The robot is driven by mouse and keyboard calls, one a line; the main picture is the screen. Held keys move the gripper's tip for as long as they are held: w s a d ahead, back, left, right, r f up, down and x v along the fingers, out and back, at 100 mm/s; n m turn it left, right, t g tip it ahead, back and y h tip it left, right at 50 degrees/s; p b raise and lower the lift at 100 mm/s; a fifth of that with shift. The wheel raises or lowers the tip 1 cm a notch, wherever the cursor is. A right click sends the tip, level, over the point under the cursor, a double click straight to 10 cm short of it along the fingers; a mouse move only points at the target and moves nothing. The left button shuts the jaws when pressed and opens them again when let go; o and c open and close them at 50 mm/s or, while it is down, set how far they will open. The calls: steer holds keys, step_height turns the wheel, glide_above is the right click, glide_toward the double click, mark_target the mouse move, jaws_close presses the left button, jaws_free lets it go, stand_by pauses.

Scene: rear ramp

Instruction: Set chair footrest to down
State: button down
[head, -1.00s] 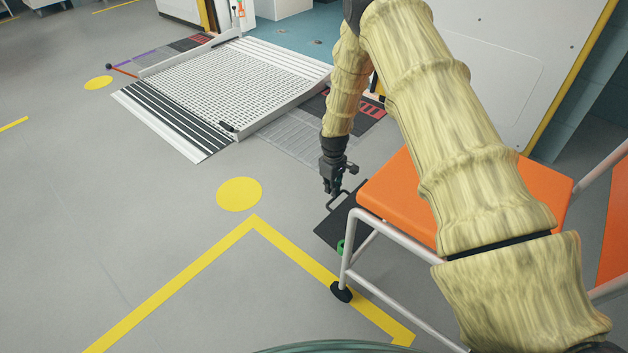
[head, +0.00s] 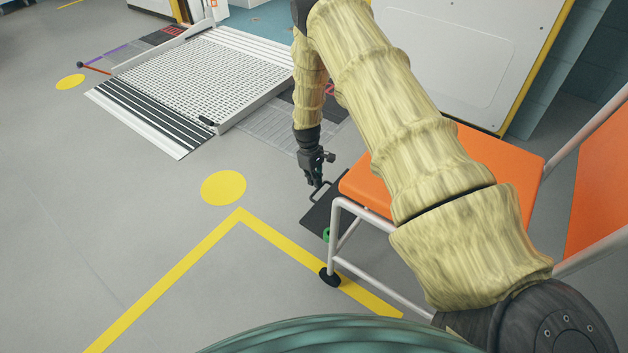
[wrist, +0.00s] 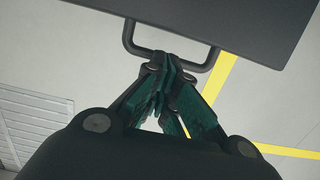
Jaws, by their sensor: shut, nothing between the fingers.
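The orange chair (head: 368,190) with a pale tubular frame stands at the right. Its dark footrest plate (head: 322,216) reaches out low at the front and looks roughly level in the head view. A thin loop handle (head: 318,190) stands on the plate's outer edge. The wrist view shows the dark plate (wrist: 235,22) and the handle (wrist: 130,38) close up. My gripper (head: 315,185) is pointed down at the handle; in the wrist view its shut fingertips (wrist: 165,62) overlap the handle bar. I cannot tell whether they touch it. My arm hides part of the seat.
A metal ramp (head: 195,75) lies on the floor at the far left. Yellow floor lines (head: 180,275) and a yellow disc (head: 223,188) mark the open grey floor. A white panel (head: 470,55) stands behind the chair. The chair's front leg (head: 333,240) is near the footrest.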

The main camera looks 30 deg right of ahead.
step_height(320, 180, up, 14)
steer(key=w+p, duration=0.1)
steer(key=p, duration=0.5)
steer(key=shift+w+a+f, duration=0.25)
steer(key=shift+a, duration=0.1)
